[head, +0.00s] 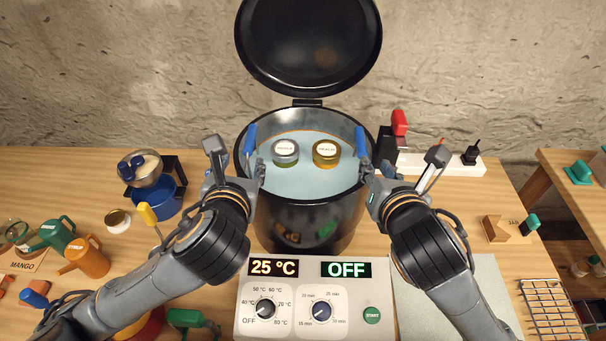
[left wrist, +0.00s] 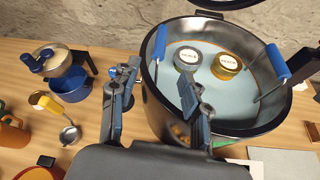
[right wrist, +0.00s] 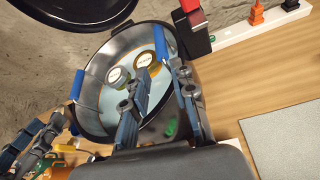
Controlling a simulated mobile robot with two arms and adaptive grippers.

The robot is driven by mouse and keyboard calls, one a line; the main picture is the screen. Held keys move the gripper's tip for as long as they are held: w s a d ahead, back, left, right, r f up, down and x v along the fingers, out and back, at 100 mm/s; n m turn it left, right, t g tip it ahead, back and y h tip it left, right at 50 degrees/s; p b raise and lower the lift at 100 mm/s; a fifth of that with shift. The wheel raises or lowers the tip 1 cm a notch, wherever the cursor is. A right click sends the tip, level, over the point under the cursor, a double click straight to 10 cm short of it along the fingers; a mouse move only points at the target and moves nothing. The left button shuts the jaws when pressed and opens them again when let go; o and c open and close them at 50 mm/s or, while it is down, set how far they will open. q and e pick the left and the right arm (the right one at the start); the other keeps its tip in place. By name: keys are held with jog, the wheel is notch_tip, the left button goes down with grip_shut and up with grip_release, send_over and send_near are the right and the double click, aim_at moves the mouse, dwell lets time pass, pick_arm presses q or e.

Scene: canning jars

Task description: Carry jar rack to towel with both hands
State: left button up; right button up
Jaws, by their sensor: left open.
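The jar rack shows as two upright blue handles, the left handle (head: 250,140) and the right handle (head: 360,141), inside the open black pot (head: 305,215). Its lower part is hidden under the pale blue water. Two lidded jars, a green one (head: 286,152) and an orange one (head: 326,154), stand between the handles. My left gripper (head: 238,168) is open at the pot's left rim, beside the left handle (left wrist: 160,43). My right gripper (head: 402,174) is open at the right rim, near the right handle (right wrist: 170,40). Neither holds anything. The grey towel (head: 455,275) lies front right, partly behind my right arm.
The pot's black lid (head: 308,45) stands raised behind. A control panel (head: 312,300) reading OFF sits in front. Left are a blue pot (head: 160,200), a ladle and mugs. Right are a power strip (head: 435,165), a wooden block (head: 507,229) and a wire rack (head: 552,308).

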aim_at(249, 142)
pick_arm(q)
jog(key=shift+s+d, duration=0.1)
jog(key=shift+s, duration=0.1)
pick_arm(e)
jog(key=shift+s, duration=0.2)
pick_arm(q)
jog(key=x, duration=1.4)
pick_arm(e)
jog(key=x, duration=1.4)
pick_arm(q)
jog(key=shift+s, duration=0.1)
jog(key=shift+c, duration=0.4)
pick_arm(e)
jog(key=shift+s, duration=0.1)
jog(key=shift+c, duration=0.5)
pick_arm(q)
jog(key=c, duration=0.4)
pick_arm(e)
jog(key=c, duration=0.3)
pick_arm(q)
grip_shut()
pick_arm(e)
grip_shut()
pick_arm(q)
jog(key=shift+r, duration=0.25)
pick_arm(e)
jog(key=shift+r, duration=0.25)
